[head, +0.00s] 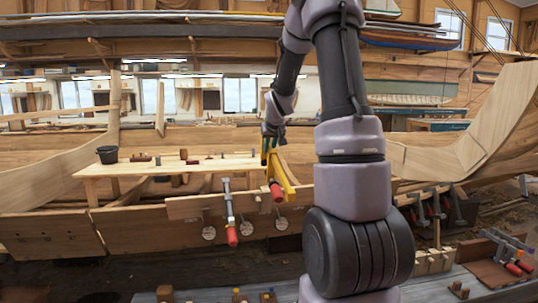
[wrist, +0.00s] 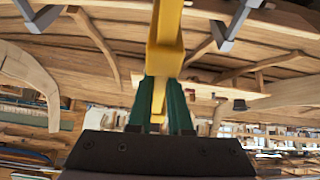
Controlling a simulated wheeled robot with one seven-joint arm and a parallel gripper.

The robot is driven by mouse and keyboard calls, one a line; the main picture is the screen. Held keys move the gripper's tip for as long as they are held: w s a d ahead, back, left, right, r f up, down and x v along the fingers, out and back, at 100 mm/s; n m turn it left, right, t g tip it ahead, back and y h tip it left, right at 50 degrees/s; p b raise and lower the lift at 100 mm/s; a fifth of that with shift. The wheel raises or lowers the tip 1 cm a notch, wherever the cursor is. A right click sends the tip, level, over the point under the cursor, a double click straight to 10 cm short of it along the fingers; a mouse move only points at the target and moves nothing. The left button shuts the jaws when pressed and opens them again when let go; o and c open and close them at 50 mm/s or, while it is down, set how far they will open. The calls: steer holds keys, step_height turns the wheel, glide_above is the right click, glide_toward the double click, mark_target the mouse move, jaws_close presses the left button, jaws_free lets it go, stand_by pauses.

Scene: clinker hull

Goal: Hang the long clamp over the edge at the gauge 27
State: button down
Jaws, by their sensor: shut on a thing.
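The long clamp (head: 286,180), yellow with a red handle (head: 277,192), is in my gripper (head: 270,138) above the hull's plank edge (head: 250,203). In the wrist view the green fingertips (wrist: 162,100) are shut on its yellow bar (wrist: 166,50). In the head view its lower part is in front of the plank near the rightmost round gauge (head: 281,223); I cannot tell whether it touches the plank. Two more gauges, the middle one (head: 246,228) and the left one (head: 208,233), are on the plank's face. Their numbers are too small to read.
A grey clamp with a red handle (head: 231,212) hangs on the edge between the left and middle gauges. Several clamps (head: 440,208) hang on a rack at right; others lie on a bench (head: 505,270).

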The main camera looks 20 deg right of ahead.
mark_target(267, 192)
steer(key=shift+f, duration=2.4)
steer(key=shift+w+d+f, duration=0.25)
steer(key=shift+w+f, duration=0.5)
steer(key=shift+f, duration=1.4)
steer(key=shift+w+d+f, duration=0.25)
steer(key=shift+w+f, duration=0.55)
steer(key=shift+f, duration=1.4)
steer(key=shift+w+d+f, duration=0.25)
steer(key=shift+w+f, duration=0.5)
steer(key=shift+f, duration=1.4)
steer(key=shift+s+f, duration=0.1)
steer(key=shift+f, duration=0.1)
steer(key=c, duration=0.8)
jaws_free()
steer(key=shift+o, duration=0.2)
steer(key=shift+s+a+f, duration=0.15)
steer(key=v, duration=1.1)
steer(key=shift+d, duration=0.25)
